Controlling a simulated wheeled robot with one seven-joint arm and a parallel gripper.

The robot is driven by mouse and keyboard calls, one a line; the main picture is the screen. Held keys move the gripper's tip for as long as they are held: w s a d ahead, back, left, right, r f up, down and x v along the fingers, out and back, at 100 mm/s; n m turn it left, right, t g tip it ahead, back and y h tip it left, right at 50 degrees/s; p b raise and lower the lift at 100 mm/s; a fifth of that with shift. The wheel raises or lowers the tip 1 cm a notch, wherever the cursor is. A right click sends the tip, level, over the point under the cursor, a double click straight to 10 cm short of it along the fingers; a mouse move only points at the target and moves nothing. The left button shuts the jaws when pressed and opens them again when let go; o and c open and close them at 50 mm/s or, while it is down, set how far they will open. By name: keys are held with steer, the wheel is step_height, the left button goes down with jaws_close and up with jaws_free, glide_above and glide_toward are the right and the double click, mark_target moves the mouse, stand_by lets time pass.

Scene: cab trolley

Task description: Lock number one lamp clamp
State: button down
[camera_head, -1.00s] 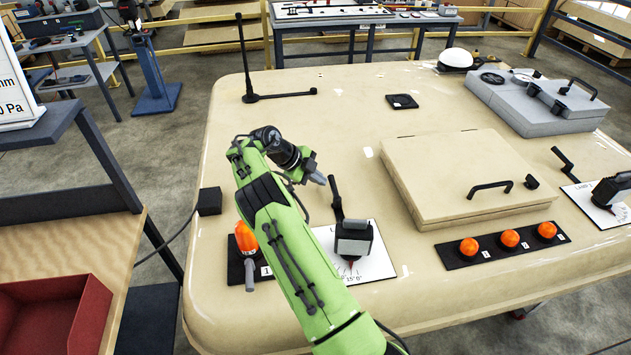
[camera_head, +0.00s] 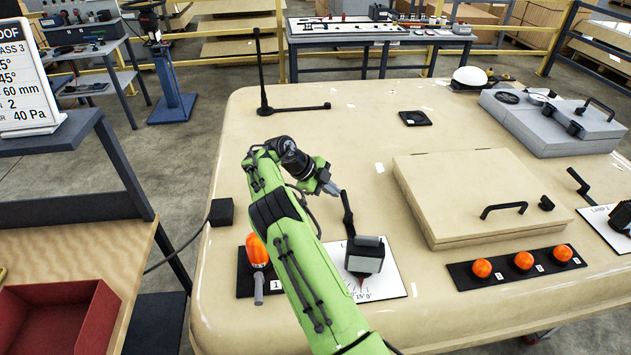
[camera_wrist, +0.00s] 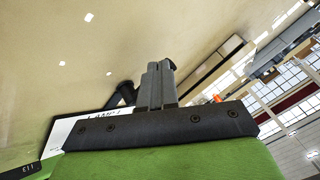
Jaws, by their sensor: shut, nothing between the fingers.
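The number one lamp (camera_head: 365,254) is a dark box-shaped head on a white plate (camera_head: 388,283) with an angle scale and a small red pointer. Its black clamp lever (camera_head: 348,214) stands up behind the lamp, tilted slightly left in the picture. My gripper (camera_head: 333,190) is shut and empty, its tips just left of the lever's upper end; I cannot tell whether they touch. In the wrist view the shut fingers (camera_wrist: 158,82) partly hide a black part beside them, probably the lever (camera_wrist: 122,97). The plate (camera_wrist: 92,122) with its lamp lettering shows at lower left.
An orange beacon (camera_head: 257,252) stands left of my arm. A beige hatch (camera_head: 470,190) with a black handle lies to the right, several orange lights (camera_head: 482,268) before it. A second lamp (camera_head: 622,216) is at the right edge. The roof (camera_head: 320,135) behind my gripper is mostly clear.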

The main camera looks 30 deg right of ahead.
steer(key=p+v, duration=0.4)
steer(key=v, duration=1.1)
steer(key=shift+a, duration=0.35)
steer(key=shift+s+f, duration=0.1)
steer(key=shift+f, duration=0.1)
